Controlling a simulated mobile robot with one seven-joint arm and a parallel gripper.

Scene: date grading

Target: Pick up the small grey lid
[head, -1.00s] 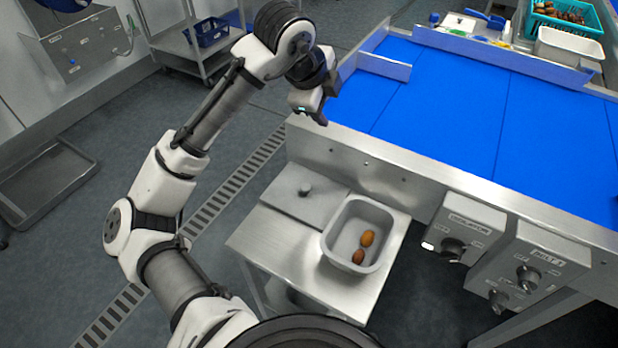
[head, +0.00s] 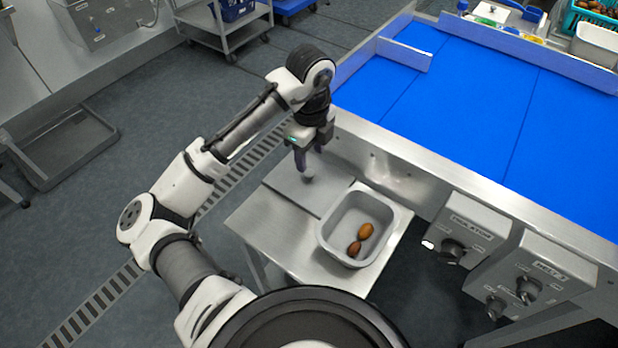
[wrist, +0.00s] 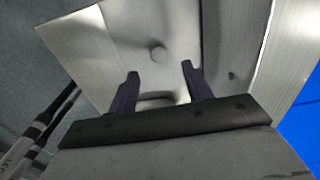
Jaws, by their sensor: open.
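The small grey lid (head: 292,186) lies flat on the steel side table, with a round knob in its middle. In the wrist view the lid (wrist: 120,50) shows its knob (wrist: 158,54) ahead of the fingertips and roughly between them. My gripper (head: 307,172) points down over the lid, with its fingers near the knob. In the wrist view my gripper (wrist: 160,70) is open, with nothing between its two dark fingers. From these frames I cannot tell how far the fingertips are above the lid. The knob is partly hidden by the fingers in the head view.
A grey tub (head: 329,228) with two brown dates (head: 365,231) stands beside the lid on the steel side table (head: 262,238). The blue conveyor (head: 450,110) with its metal side wall lies behind and to the right. Control boxes (head: 476,233) jut out at right.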

